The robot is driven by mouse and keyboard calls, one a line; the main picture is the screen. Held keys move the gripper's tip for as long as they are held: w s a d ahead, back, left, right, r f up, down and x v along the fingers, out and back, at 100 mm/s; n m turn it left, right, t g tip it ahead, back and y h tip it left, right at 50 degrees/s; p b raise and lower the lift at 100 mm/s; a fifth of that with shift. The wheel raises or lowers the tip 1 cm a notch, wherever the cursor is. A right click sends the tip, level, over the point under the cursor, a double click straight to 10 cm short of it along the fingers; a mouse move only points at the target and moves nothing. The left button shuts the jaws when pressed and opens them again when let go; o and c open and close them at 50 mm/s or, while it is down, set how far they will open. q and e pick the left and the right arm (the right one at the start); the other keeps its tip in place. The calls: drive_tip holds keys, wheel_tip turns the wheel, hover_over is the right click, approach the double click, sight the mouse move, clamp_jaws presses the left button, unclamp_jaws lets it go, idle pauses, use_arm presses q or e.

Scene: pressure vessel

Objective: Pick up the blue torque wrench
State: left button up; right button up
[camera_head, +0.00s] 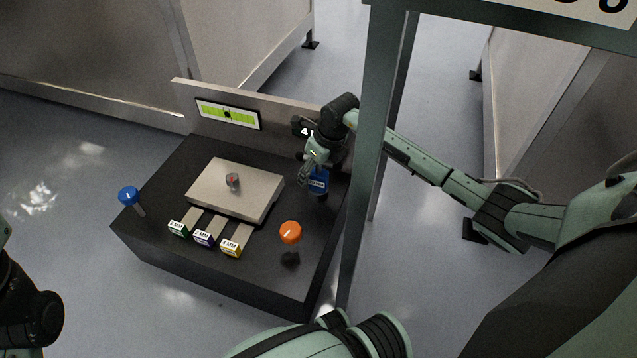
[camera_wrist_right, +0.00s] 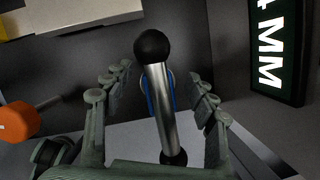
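A blue, labelled tool part (camera_head: 318,182) shows just below my right gripper (camera_head: 312,172) at the right of the black table. In the right wrist view a silver shaft (camera_wrist_right: 160,110) with a black ball end stands between the fingers of my right gripper (camera_wrist_right: 155,98), with a blue rim behind it. The fingers are spread on both sides, with gaps to the shaft. Another blue-headed tool (camera_head: 128,195) stands at the table's left edge. Only dark arm parts of mine show at lower left; my left gripper is not seen.
An orange-headed tool (camera_head: 290,232) stands at the table's front right. A beige plate (camera_head: 215,190) with a small grey knob lies mid-table, with several labelled blocks (camera_head: 204,238) in front. A 4 MM sign (camera_wrist_right: 277,45) is close to the right gripper. A green post (camera_head: 372,150) stands beside the table.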

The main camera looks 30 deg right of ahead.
clamp_jaws()
drive_tip(key=shift+r, duration=0.1)
idle(0.3)
wheel_tip(320, 180, up, 10)
drive_tip(key=p, duration=0.3)
